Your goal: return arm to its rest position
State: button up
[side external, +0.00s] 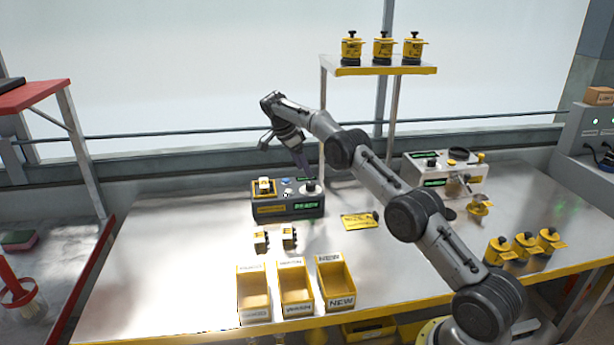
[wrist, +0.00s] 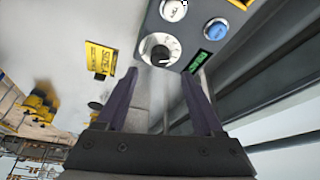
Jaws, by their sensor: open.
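My gripper (side external: 286,160) is open and empty in the side view, raised above a dark grey control box (side external: 289,214). In the wrist view its two dark fingers (wrist: 160,76) stand apart with nothing between them. A round knob (wrist: 160,49) on the box lies just past the fingertips there. I cannot tell from these views whether the fingers touch it. A blue button (wrist: 215,30) and a green display (wrist: 197,61) sit beside the knob. My arm reaches across the table from the lower right.
Three labelled yellow bins (side external: 294,310) stand at the table's front. A second, lighter control box (side external: 425,179) stands to the right, with several yellow-based pieces (side external: 525,246) nearby. A yellow card (side external: 358,221) lies mid-table. A raised shelf (side external: 385,71) holds three yellow-and-black units. The table's left side is clear.

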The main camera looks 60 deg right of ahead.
jog(key=shift+v, duration=0.75)
